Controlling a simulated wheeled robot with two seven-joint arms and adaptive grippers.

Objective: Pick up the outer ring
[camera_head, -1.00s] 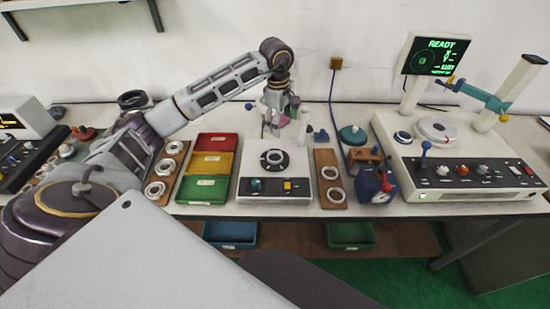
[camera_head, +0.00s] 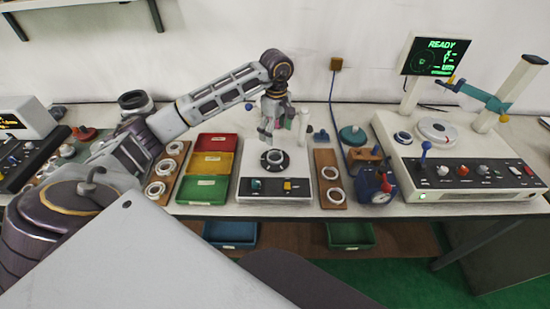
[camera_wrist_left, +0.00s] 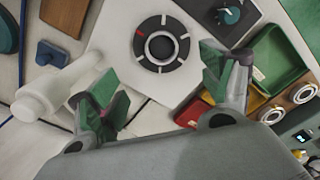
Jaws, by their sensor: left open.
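A dark round chuck with pale radial marks (camera_head: 274,160) sits on the white station in the middle of the table. A grey ring with a dark hole lies at its centre (camera_wrist_left: 161,46) in the left wrist view. Pale metal rings lie on the right wooden board (camera_head: 336,195) and the left wooden board (camera_head: 157,189). I cannot tell for sure which is the outer ring. My left gripper (camera_head: 273,133) is open and empty above the back of the station; its green-padded fingers (camera_wrist_left: 165,97) are spread in the wrist view, apart from the chuck. My right gripper is not in view.
Red, yellow and green bins (camera_head: 207,165) stand left of the station. A white bottle-like post (camera_wrist_left: 38,100) stands close to the fingers. A blue gauge (camera_head: 375,186) and a measuring machine (camera_head: 455,170) are at right.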

